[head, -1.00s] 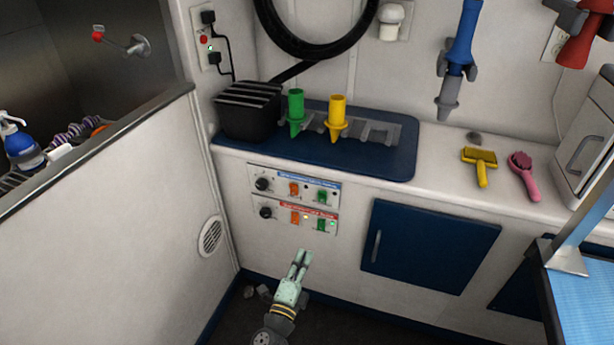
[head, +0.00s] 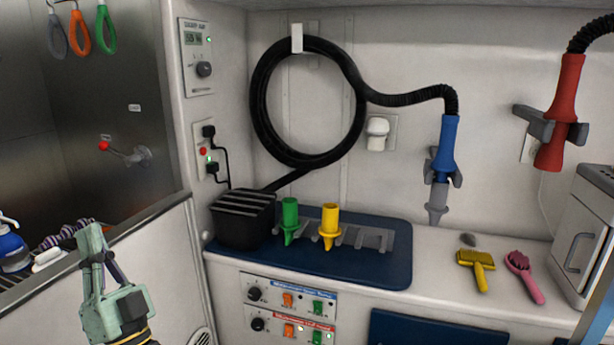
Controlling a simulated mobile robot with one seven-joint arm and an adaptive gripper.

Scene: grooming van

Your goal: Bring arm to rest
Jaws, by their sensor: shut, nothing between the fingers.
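My gripper (head: 92,240) is in the lower left of the head view, pale green, with its fingers pointing up. It is shut and holds nothing. It stands in front of the tub's side wall and rim, apart from the counter. Part of my arm below it is cut off by the bottom edge of the picture.
The metal tub rim (head: 150,214) lies behind my gripper. A blue mat (head: 375,270) on the counter bears a black box (head: 243,222), a green nozzle (head: 290,218) and a yellow nozzle (head: 330,224). A yellow brush (head: 478,268) and pink brush (head: 522,275) lie to the right.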

